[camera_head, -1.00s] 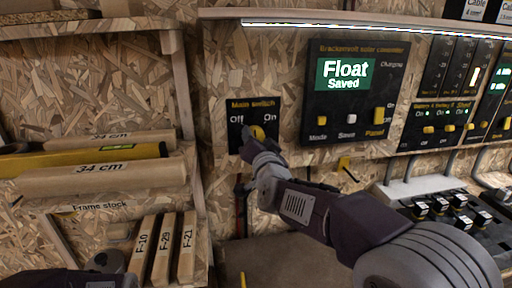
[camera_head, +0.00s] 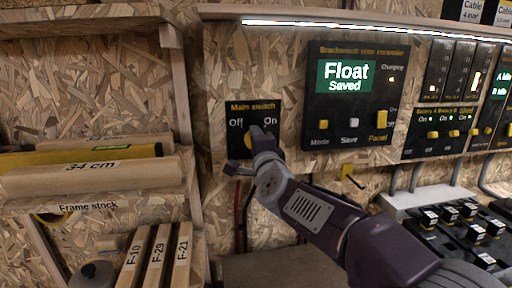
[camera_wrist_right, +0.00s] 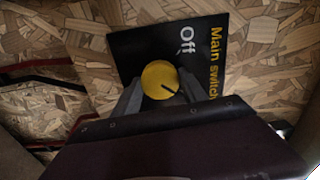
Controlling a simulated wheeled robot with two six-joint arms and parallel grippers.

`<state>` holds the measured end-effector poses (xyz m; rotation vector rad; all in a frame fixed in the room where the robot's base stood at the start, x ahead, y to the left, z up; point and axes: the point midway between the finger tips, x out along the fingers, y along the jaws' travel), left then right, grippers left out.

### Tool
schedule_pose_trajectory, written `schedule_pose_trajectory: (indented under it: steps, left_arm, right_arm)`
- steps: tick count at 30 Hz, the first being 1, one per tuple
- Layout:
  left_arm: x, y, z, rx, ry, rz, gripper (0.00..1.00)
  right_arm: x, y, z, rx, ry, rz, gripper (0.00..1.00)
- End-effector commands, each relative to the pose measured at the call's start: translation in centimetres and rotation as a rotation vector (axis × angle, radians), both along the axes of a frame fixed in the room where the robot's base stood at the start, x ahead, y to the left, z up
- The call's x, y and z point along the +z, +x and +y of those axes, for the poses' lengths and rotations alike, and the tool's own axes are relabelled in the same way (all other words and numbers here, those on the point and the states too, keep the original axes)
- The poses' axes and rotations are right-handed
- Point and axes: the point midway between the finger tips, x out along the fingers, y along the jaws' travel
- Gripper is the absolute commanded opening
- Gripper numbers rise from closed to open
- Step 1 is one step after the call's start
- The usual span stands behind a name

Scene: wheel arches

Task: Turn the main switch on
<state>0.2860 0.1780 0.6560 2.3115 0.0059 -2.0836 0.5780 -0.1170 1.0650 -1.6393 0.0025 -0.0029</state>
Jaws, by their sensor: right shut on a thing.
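The main switch is a black plate (camera_head: 236,112) with the words Off and On and a yellow round knob (camera_head: 249,141). In the right wrist view the knob (camera_wrist_right: 160,79) sits between my two fingers, and its dark mark points to the lower right, away from the word Off. The word On is hidden there. My right gripper (camera_head: 255,148) is shut on the knob, reaching in from the lower right and partly covering it. My left gripper is not in view.
Right of the switch is a solar controller (camera_head: 319,80) reading Float, Saved. Further right are breaker panels (camera_head: 446,120) and a black block of terminals (camera_head: 460,222). A wooden shelf (camera_head: 100,203) with labelled timber stands at the left.

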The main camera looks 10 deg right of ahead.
Motion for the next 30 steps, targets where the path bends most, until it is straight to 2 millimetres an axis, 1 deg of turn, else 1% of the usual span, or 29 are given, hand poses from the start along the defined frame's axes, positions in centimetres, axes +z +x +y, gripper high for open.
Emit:
schedule_pose_trajectory:
  steps: [9, 22, 23, 24, 25, 30]
  left_arm:
    - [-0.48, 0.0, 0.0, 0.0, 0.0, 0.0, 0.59]
    - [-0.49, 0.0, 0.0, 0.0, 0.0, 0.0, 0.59]
    - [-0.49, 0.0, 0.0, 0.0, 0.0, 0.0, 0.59]
    - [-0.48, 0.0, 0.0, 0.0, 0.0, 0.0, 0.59]
    - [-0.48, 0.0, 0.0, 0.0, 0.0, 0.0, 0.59]
    - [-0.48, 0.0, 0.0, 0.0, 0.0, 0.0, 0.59]
  right_arm:
    - [-0.13, 0.01, 0.02, 0.001, 0.076, 0.002, 0.1]
    - [-0.09, 0.01, 0.01, 0.001, 0.086, 0.002, 0.1]
    - [-0.09, 0.01, 0.01, 0.001, 0.086, 0.002, 0.53]
    - [-0.09, 0.01, 0.01, 0.001, 0.086, 0.002, 0.64]
    - [-0.09, 0.01, 0.01, 0.001, 0.086, 0.002, 0.72]
    - [-0.05, 0.01, 0.01, 0.0, 0.085, 0.001, 0.72]
